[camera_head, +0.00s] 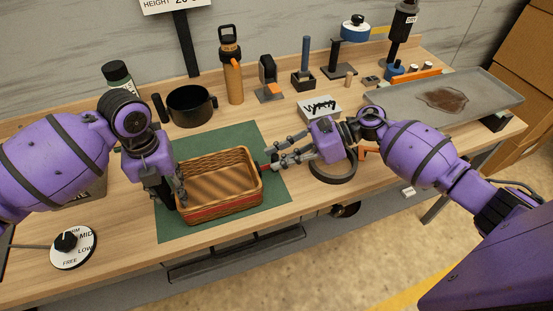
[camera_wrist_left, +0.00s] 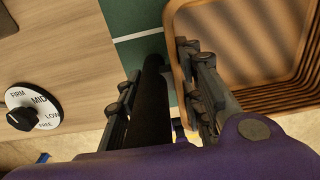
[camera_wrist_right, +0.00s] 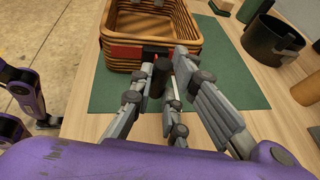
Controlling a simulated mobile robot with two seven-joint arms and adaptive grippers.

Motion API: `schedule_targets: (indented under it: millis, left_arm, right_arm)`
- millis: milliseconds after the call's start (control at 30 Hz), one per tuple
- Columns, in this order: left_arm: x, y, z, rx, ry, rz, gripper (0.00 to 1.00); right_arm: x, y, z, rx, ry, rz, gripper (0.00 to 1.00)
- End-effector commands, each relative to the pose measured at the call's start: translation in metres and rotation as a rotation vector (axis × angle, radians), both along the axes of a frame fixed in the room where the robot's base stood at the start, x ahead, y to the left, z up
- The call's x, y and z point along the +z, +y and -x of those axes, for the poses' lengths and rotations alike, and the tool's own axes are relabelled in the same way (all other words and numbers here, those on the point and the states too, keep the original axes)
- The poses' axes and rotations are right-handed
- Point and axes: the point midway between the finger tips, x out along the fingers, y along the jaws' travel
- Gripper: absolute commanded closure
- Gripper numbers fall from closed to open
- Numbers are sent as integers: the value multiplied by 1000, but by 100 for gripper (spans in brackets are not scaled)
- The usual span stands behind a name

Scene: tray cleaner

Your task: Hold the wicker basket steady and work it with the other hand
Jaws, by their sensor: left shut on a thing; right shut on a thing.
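The brown wicker basket (camera_head: 222,206) with a red band sits upright on a green mat (camera_head: 248,140). My left gripper (camera_head: 176,198) is at the basket's left end. The left wrist view shows its fingers around a dark upright bar (camera_wrist_left: 153,100) beside the basket wall; one finger overlaps the rim. My right gripper (camera_head: 271,160) is at the basket's right end. The right wrist view shows its fingers closed around a short black handle (camera_wrist_right: 158,76) by the red band. I cannot tell how firmly either handle joins the basket. The inside of the basket (camera_wrist_left: 240,40) looks empty.
A dial (camera_head: 70,246) marked FIRM, MID, LOW and FREE is at front left. A black pot (camera_head: 190,105) and an orange bottle (camera_head: 232,80) stand behind the mat. A black ring (camera_head: 333,172) lies under my right wrist. A stained grey tray (camera_head: 480,92) is at right.

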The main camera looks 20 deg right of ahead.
Motion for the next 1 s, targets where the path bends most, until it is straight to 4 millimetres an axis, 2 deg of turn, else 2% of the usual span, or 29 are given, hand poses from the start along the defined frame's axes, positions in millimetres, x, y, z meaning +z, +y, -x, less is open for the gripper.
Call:
schedule_targets:
  millis: [33,167,433,467,600,867,1000]
  left_arm:
    - [1,1,-1,1,-2,-2,100]
    - [1,2,-1,1,-2,-3,100]
    - [0,4,-1,3,-1,-7,100]
    - [0,4,-1,4,-1,-8,100]
    - [0,4,-1,3,-1,-8,100]
    - [-1,2,0,1,1,-5,100]
    - [-1,2,0,0,2,-4,100]
  right_arm:
    - [-1,-12,-1,-7,5,4,100]
    - [-1,-31,0,-7,3,2,100]
    - [-1,-34,0,-6,2,3,100]
    - [-1,-34,-1,-7,2,3,83]
    - [0,-33,0,-6,1,3,66]
    - [0,-32,0,-4,1,1,66]
    - [2,-40,1,-4,1,3,66]
